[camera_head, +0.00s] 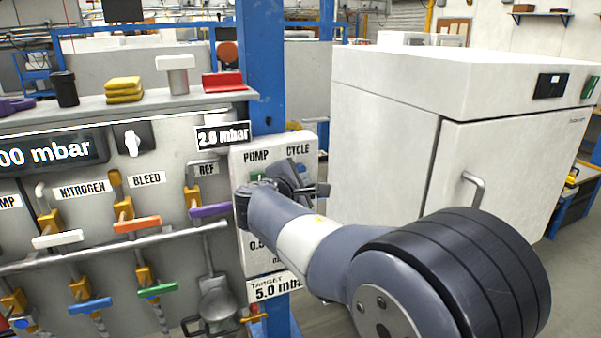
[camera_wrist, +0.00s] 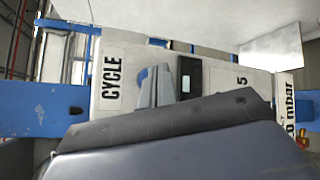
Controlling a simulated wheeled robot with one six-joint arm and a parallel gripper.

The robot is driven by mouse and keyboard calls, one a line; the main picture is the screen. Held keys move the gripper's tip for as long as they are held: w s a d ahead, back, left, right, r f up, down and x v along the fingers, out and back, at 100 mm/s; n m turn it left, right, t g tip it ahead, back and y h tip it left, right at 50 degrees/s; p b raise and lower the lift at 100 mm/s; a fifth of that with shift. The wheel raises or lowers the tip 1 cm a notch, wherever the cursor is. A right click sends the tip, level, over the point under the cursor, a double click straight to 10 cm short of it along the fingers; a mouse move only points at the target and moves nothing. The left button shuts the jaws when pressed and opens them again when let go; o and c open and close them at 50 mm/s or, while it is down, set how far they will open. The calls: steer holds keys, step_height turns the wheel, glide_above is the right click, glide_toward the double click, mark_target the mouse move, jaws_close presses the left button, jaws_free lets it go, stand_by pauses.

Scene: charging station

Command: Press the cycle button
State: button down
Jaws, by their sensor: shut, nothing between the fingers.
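The control box (camera_head: 242,163) carries the labels PUMP and CYCLE, with a green button (camera_head: 257,176) below PUMP. The cycle button is mostly hidden behind my gripper in the head view. In the wrist view a blue edge of the cycle button (camera_wrist: 142,75) shows next to the CYCLE label (camera_wrist: 112,77), beside the grey fingers. My gripper (camera_wrist: 157,88) is shut and empty, with its fingertips over the button area. It also shows in front of the box in the head view (camera_head: 300,182). I cannot tell whether the fingertips touch the button.
Left of the box is a valve panel with a white handle (camera_head: 58,239), an orange handle (camera_head: 137,224) and a purple handle (camera_head: 210,210). A shelf (camera_head: 45,114) above holds small items. A blue post (camera_head: 264,70) stands behind the box. A large white cabinet (camera_head: 385,130) stands right.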

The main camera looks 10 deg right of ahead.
steer(key=shift+w, duration=0.15)
steer(key=shift+w+a, duration=0.1)
steer(key=shift+w, duration=0.2)
steer(key=shift+w+a, duration=0.1)
steer(key=shift+w, duration=0.35)
stand_by(0.8)
stand_by(0.4)
steer(key=shift+s+d+b, duration=0.2)
steer(key=shift+s+b, duration=0.25)
steer(key=shift+s, duration=0.45)
steer(key=s+b, duration=0.1)
steer(key=s, duration=0.1)
steer(key=s+d, duration=0.1)
steer(key=s, duration=0.2)
steer(key=shift+b, duration=0.4)
steer(key=shift+w, duration=0.2)
